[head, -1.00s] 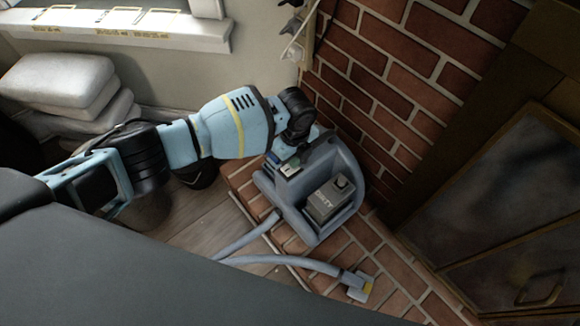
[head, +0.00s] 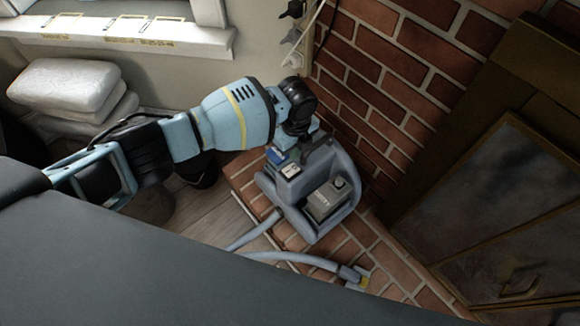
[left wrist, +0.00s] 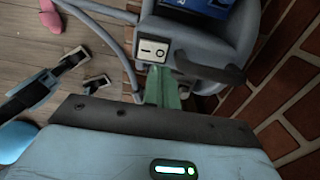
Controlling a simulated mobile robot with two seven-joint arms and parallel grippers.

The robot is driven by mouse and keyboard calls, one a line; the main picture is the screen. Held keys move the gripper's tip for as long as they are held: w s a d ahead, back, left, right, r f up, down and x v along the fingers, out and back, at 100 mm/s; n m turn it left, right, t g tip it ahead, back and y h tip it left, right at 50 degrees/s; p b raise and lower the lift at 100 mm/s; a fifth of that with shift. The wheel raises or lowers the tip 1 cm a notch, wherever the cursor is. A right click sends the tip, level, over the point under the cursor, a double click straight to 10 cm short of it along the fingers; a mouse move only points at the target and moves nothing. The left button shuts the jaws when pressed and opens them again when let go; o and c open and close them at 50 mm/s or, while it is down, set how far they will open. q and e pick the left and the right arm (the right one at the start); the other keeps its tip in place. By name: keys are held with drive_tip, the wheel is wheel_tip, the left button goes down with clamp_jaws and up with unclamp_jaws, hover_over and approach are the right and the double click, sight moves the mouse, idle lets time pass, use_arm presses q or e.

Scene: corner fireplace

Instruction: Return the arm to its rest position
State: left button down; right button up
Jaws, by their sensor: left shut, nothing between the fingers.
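My left arm reaches in from the left in the head view. Its gripper (head: 309,126) is at the far end of the blue-grey cleaning machine (head: 341,222), and the fingers are mostly hidden there. In the left wrist view the green fingers (left wrist: 163,88) are shut and empty. They point at the machine, just below its white rocker switch (left wrist: 152,50) marked with a line and a circle. I cannot tell whether they touch it. The switch also shows in the head view (head: 290,171).
The machine stands on a brick hearth (head: 378,262) against a red brick wall (head: 385,85). Its hose (head: 290,257) runs to a yellow-tipped nozzle (head: 357,277). White cushions (head: 68,92) are stacked at left. A dark framed door (head: 500,210) is at right.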

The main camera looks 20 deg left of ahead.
use_arm(q)
drive_tip(key=shift+r+p, duration=0.4)
drive_tip(key=shift+r, duration=0.3)
use_arm(e)
drive_tip(key=shift+w+r, duration=0.35)
drive_tip(key=shift+r, duration=0.3)
drive_tip(key=shift+w, duration=0.3)
use_arm(q)
drive_tip(key=shift+f, duration=0.1)
